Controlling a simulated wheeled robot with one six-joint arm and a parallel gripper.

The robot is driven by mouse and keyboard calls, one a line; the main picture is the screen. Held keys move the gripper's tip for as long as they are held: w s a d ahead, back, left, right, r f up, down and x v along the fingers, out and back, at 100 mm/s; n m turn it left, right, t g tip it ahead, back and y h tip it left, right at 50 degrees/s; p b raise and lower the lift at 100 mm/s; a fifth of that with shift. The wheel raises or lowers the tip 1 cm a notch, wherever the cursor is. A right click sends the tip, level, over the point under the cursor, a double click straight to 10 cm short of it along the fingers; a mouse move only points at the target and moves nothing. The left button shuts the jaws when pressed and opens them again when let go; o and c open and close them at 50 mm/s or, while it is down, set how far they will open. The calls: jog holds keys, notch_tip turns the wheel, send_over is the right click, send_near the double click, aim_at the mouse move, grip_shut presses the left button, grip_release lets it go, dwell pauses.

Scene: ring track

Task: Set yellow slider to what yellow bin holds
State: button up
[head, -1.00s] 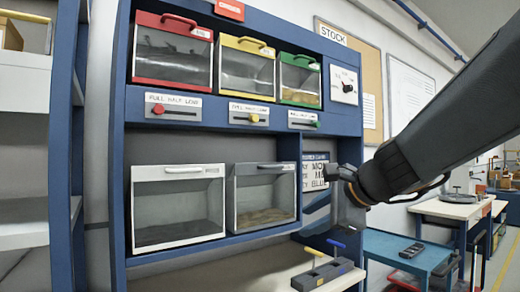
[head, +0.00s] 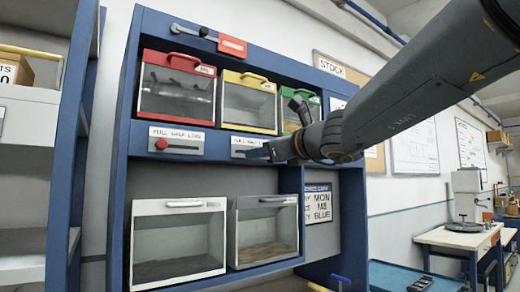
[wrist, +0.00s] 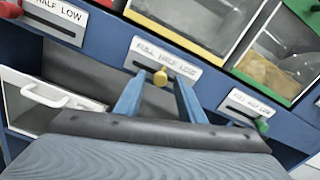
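The yellow-edged bin (head: 248,78) sits in the upper row between the red and green bins. Its window looks grey; I cannot clearly tell its fill level. In the wrist view, the yellow slider knob (wrist: 160,77) is near the middle of its slot, under a label (wrist: 166,58) reading FULL HALF LOW. My gripper (wrist: 158,88) is open, its two blue fingers on either side of the knob, with gaps visible. In the head view, my gripper (head: 268,151) covers the yellow knob and part of its label.
The red knob (head: 161,143) is at the left of its slot. The green knob (wrist: 262,125) is at the right of its slot. White (head: 180,204) and grey (head: 266,202) bins stand below. A board (head: 318,206) reads MON and BLUE.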

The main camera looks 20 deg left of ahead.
jog(key=shift+w+a, duration=0.3)
jog(key=shift+a, duration=0.05)
grip_shut()
